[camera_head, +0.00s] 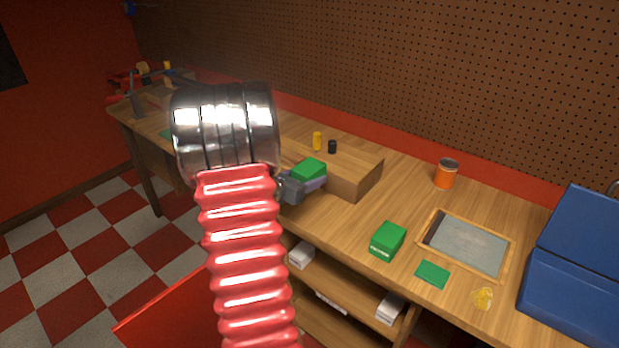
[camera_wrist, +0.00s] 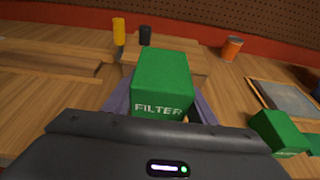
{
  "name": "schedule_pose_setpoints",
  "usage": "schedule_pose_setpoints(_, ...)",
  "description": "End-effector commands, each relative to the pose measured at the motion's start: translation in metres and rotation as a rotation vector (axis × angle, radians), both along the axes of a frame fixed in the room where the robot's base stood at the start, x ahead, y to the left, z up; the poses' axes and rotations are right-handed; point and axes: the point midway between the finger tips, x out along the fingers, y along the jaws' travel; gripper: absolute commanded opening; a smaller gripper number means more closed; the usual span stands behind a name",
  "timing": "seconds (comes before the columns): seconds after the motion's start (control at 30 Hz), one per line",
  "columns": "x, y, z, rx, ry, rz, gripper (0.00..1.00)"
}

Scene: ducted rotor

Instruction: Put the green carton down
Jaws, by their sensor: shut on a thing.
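A green carton (camera_wrist: 162,80) marked FILTER sits between the two purple-grey fingers of my gripper (camera_head: 314,178), which is shut on it. In the head view the held green carton (camera_head: 309,169) shows just in front of a raised wooden block (camera_head: 352,178) on the workbench (camera_head: 403,192). I cannot tell whether the carton touches the bench or the block. A second green carton (camera_head: 388,240) stands on the bench to the right, near the front edge; it also shows in the wrist view (camera_wrist: 279,133).
To the right are an orange can (camera_head: 446,174), a framed panel (camera_head: 466,244), a flat green piece (camera_head: 432,274), a crumpled yellow thing (camera_head: 482,298) and a blue toolbox (camera_head: 570,290). Bare bench lies between block and second carton.

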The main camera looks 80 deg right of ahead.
Motion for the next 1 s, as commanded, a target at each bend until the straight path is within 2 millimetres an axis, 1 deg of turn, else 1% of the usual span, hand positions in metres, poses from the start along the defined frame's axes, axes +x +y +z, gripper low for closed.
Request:
schedule_pose_setpoints(0.17, 0.0, 0.0, 0.0, -0.001, 0.0, 0.001, 0.24)
schedule_pose_setpoints(0.23, 0.004, 0.001, 0.0, -0.001, 0.0, 0.007, 0.24)
schedule_pose_setpoints(0.37, 0.021, 0.006, 0.001, -0.003, 0.001, 0.043, 0.24)
schedule_pose_setpoints(0.47, 0.048, 0.016, 0.001, -0.004, 0.004, 0.098, 0.24)
schedule_pose_setpoints(0.57, 0.084, 0.031, 0.002, -0.008, 0.004, 0.173, 0.24)
schedule_pose_setpoints(0.6, 0.099, 0.039, 0.003, -0.01, 0.005, 0.207, 0.24)
schedule_pose_setpoints(0.67, 0.122, 0.05, 0.003, -0.011, 0.007, 0.258, 0.24)
schedule_pose_setpoints(0.7, 0.137, 0.059, 0.003, -0.013, 0.007, 0.291, 0.24)
schedule_pose_setpoints(0.87, 0.194, 0.097, 0.004, -0.018, 0.008, 0.428, 0.24)
schedule_pose_setpoints(1.0, 0.24, 0.135, 0.005, -0.021, 0.007, 0.546, 0.24)
